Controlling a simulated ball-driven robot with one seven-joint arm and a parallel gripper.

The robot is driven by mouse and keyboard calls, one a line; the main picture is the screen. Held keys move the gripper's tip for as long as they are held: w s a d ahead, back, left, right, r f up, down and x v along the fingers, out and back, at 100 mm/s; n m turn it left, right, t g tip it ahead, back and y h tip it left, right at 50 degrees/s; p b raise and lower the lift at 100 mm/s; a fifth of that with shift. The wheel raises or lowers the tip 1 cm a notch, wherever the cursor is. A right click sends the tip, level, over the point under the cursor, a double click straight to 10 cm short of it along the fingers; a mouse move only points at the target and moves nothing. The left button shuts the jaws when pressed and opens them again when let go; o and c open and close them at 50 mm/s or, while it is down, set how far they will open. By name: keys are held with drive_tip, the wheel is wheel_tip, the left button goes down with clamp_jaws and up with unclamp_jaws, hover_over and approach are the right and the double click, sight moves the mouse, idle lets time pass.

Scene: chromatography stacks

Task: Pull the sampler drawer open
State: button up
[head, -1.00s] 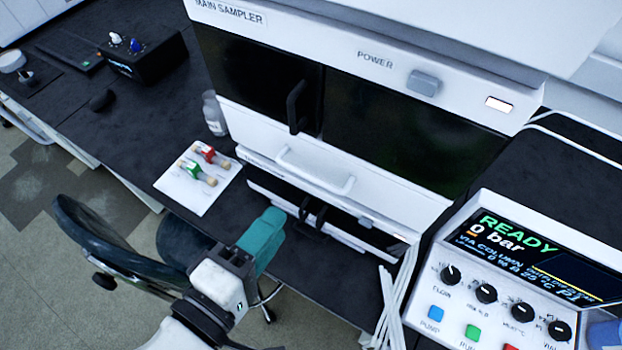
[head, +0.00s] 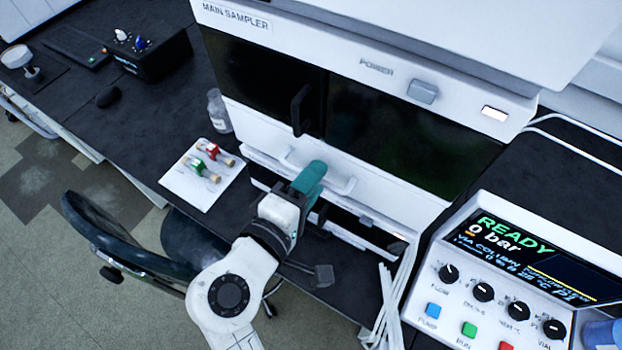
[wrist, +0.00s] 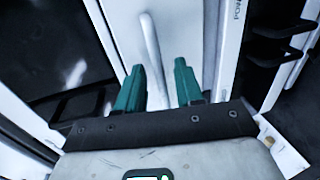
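The sampler drawer (head: 385,212) is a white front low on the main sampler, under its dark windows, and looks shut. Its white bar handle (head: 345,187) is partly hidden behind my gripper in the head view. My gripper (head: 314,170) has teal fingers and is at the handle's front. In the wrist view, the two fingers (wrist: 158,70) are apart with nothing held. The handle (wrist: 150,40) shows there as a pale bar, its lower end lined up between the fingertips. I cannot tell whether the fingers are around it or short of it.
A dark handle (head: 301,110) sits on the sampler's window door. A white card (head: 187,187) with red and green capped vials and a bottle (head: 218,112) are left. White tubes (head: 385,310) and a control box (head: 500,290) are right. A chair (head: 120,235) stands at lower left.

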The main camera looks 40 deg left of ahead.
clamp_jaws()
idle(1.4)
